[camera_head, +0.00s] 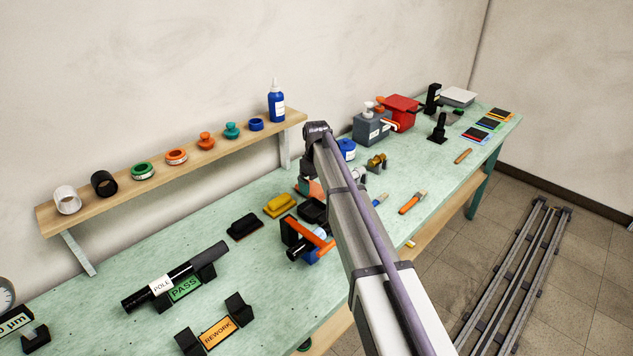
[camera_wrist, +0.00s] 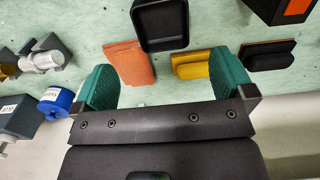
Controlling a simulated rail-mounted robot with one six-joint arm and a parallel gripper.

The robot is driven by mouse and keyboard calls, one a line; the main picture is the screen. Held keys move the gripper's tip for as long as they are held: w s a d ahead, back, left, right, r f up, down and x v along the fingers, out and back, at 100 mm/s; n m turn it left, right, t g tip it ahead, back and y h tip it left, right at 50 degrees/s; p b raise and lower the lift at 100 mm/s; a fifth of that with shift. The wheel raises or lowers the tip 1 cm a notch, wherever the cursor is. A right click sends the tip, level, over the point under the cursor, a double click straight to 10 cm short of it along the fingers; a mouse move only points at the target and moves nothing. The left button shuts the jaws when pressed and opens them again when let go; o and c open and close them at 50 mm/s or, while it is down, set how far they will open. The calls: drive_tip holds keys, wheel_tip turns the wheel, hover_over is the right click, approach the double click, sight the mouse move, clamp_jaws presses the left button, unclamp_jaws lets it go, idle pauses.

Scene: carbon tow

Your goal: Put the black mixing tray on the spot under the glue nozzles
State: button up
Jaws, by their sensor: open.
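The black mixing tray (camera_wrist: 160,24) shows in the wrist view as a hollow, rounded box at the top, beyond my fingertips. In the head view, the tray (camera_head: 312,211) is partly hidden by my arm. My gripper (camera_wrist: 166,82) is open, with its two green finger pads wide apart and nothing between them. The tray lies roughly in line with the gap. In the head view, a grey pump container (camera_head: 369,128) and a red one (camera_head: 402,112) stand farther right, with small spouts facing the bench. The spot under the spouts is not clearly visible.
An orange block (camera_wrist: 131,62) and a yellow block (camera_wrist: 191,66) lie close to the tray. A black and orange holder (camera_head: 300,236) stands in front of it. A blue round container (camera_head: 347,149) and brass fittings (camera_head: 376,162) are between tray and pumps. A wooden shelf (camera_head: 120,188) runs behind.

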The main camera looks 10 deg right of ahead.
drive_tip(key=s+m, duration=0.6)
drive_tip(key=s, duration=2.9)
drive_tip(key=shift+s+d+m, duration=0.15)
drive_tip(key=shift+s+m, duration=0.15)
drive_tip(key=shift+m, duration=0.1)
drive_tip(key=shift+f, duration=0.1)
